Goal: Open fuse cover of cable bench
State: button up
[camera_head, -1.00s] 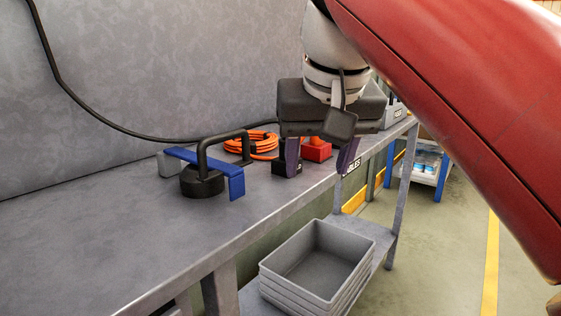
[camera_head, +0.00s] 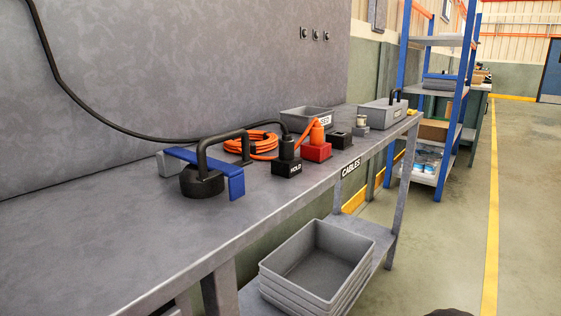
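The bench (camera_head: 130,240) is a long grey metal table with a "CABLES" label on its front edge. Near its far end sits a closed grey box (camera_head: 382,113) with a black handle on top; it looks like the fuse cover, though no label on it is readable. A small pale cylinder (camera_head: 361,120) stands just left of it. A black block labelled "HOLD" (camera_head: 287,168) has a black plug and cable in it. A red block (camera_head: 315,152) holds an orange plug. My gripper is out of view.
A black round weight (camera_head: 203,184) with a bent handle and a blue strip stand on the bench. Orange cable (camera_head: 258,142) lies coiled behind. An open bin labelled "USED" (camera_head: 305,116) is at the back. Grey trays (camera_head: 318,262) sit below. The floor at right is clear.

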aim_at(381, 113)
jog(key=i+l+z, duration=0.5)
jog(key=i+z, duration=0.2)
jog(key=i, duration=0.2)
